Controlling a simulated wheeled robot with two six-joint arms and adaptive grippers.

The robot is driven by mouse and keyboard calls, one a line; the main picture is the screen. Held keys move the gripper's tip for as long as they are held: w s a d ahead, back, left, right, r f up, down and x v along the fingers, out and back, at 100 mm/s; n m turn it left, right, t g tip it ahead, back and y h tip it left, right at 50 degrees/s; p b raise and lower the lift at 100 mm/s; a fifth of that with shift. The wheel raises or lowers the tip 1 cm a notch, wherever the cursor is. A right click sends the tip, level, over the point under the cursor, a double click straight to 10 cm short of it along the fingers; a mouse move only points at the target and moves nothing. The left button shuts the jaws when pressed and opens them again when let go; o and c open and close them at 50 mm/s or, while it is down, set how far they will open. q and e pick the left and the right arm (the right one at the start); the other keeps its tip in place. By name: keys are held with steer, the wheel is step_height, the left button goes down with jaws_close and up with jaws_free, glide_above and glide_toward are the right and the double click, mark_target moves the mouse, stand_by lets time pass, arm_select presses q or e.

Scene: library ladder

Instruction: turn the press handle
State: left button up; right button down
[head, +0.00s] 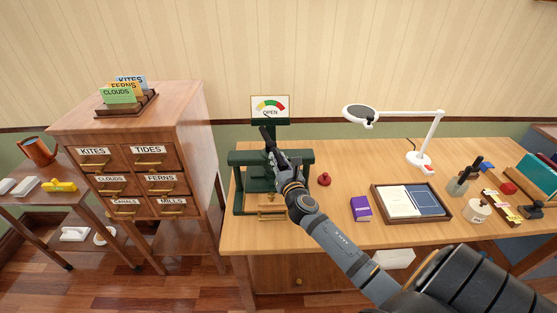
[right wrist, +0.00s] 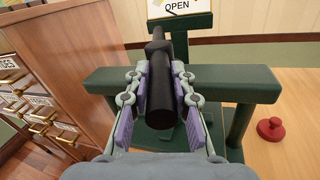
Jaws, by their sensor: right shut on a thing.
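The green press (head: 243,160) stands at the left end of the wooden desk, with a gauge sign reading OPEN (head: 270,107) above it. My right gripper (head: 274,155) is at the top of the press. In the right wrist view its purple-padded fingers (right wrist: 160,105) are shut around the black press handle (right wrist: 160,88). The handle also shows in the head view (head: 265,134), rising beyond the fingers and tilted slightly left. The gripper and arm hide part of the press top. My left gripper is not in view.
A red knobbed object (head: 324,179) and a purple book (head: 361,208) lie right of the press. A framed tray (head: 411,219) and a white lamp (head: 422,158) are further right. The drawer cabinet (head: 205,135) stands close on the left.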

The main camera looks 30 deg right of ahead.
mark_target(270, 150)
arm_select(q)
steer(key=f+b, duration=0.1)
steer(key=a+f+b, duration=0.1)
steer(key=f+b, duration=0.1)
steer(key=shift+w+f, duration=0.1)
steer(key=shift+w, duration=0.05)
arm_select(e)
steer(key=a+m+g+h, duration=0.1)
steer(key=h, duration=0.1)
steer(key=w+a+m+g+h, duration=0.1)
steer(key=m+h, duration=0.1)
steer(key=a+m+g+h, duration=0.1)
steer(key=m+g+h, duration=0.1)
steer(key=h, duration=0.1)
steer(key=shift+w+a, duration=0.15)
steer(key=shift+w, duration=0.25)
steer(key=c, duration=1.1)
jaws_free()
steer(key=shift+c, duration=0.2)
